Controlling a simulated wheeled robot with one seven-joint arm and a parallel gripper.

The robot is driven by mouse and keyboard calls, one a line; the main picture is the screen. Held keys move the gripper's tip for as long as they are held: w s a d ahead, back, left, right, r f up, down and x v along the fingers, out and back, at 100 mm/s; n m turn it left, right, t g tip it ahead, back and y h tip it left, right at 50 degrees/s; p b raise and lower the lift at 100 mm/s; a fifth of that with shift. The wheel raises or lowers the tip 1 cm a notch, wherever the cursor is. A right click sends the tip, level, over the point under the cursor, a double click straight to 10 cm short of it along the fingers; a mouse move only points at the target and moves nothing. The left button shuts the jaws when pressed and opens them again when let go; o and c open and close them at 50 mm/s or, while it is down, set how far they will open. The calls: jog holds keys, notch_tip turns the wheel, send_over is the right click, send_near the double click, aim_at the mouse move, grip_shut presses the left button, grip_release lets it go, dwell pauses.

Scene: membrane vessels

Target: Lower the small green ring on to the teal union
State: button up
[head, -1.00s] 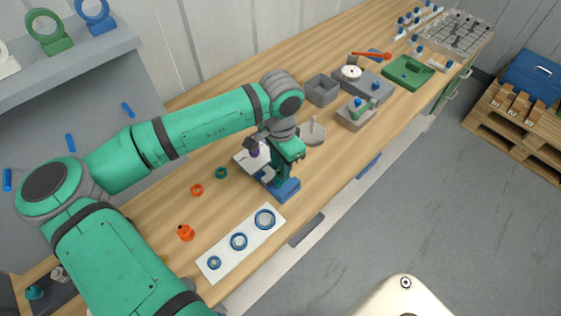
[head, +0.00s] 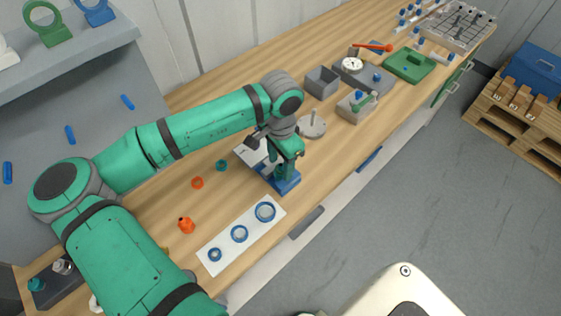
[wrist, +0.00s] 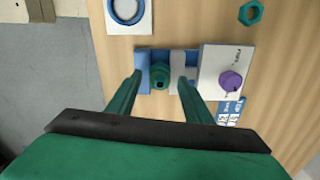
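The green ring (wrist: 251,12), a small hex-sided nut shape, lies on the wooden bench at the upper right of the wrist view. In the head view the ring (head: 221,166) lies left of my gripper. The teal union (wrist: 160,75) stands in a blue holder (wrist: 143,57) on the bench, its round top opening facing up. My gripper (wrist: 160,82) is over the holder, its two fingers apart on either side of the union in the picture. Gaps show at both sides, and no ring is between the fingers. Their height relative to the union is unclear.
A white plate with a purple knob (wrist: 230,81) adjoins the holder. A white board (head: 222,243) with blue rings lies near the front edge. An orange ring (head: 197,183) and orange fitting (head: 186,225) lie to the left. A grey box (head: 322,82) stands behind.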

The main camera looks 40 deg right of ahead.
notch_tip(320, 180, up, 11)
dwell(0.7)
jog(key=shift+s+f, duration=0.1)
dwell(0.5)
